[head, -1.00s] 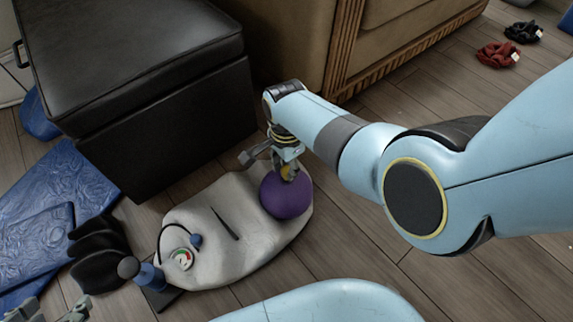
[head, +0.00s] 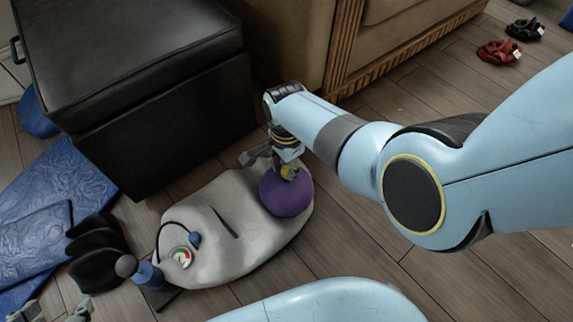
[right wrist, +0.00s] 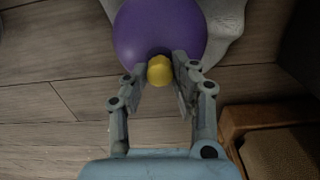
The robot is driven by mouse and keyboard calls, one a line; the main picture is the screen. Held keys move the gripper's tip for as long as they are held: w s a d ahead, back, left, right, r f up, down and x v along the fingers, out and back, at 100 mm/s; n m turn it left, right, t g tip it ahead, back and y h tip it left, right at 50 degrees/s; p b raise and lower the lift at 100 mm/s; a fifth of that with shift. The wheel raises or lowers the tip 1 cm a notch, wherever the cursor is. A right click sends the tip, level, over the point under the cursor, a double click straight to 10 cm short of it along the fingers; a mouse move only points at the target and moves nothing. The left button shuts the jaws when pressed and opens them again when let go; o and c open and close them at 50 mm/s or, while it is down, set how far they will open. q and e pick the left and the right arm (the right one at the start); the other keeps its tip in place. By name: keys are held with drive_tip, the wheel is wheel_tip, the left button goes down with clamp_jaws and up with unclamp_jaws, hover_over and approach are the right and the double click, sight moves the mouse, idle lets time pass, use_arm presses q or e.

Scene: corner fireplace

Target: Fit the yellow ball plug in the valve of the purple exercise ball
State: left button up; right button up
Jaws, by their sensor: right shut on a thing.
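The purple exercise ball (head: 287,195) rests on a pale grey cloth-like sheet (head: 200,225). It also shows at the top of the right wrist view (right wrist: 160,35). My right gripper (head: 287,172) is just above the ball's top and is shut on the yellow plug (right wrist: 159,71). The plug sits between the fingertips, right against the ball's outline in the wrist view. The valve is hidden, and I cannot tell whether the plug is in it. My left gripper (head: 52,314) shows only its fingertips at the bottom left edge, apart and empty.
A blue pump (head: 148,275) with a gauge (head: 181,256) and hose lies at the sheet's left end. Black shoe-like items (head: 97,252) and blue mats (head: 45,205) lie farther left. A black ottoman (head: 165,120) and a brown sofa (head: 400,35) stand behind.

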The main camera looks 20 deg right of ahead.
drive_tip(key=shift+f+b, duration=0.35)
drive_tip(key=shift+f, duration=0.3)
drive_tip(key=o, duration=1)
drive_tip(key=shift+r, duration=0.15)
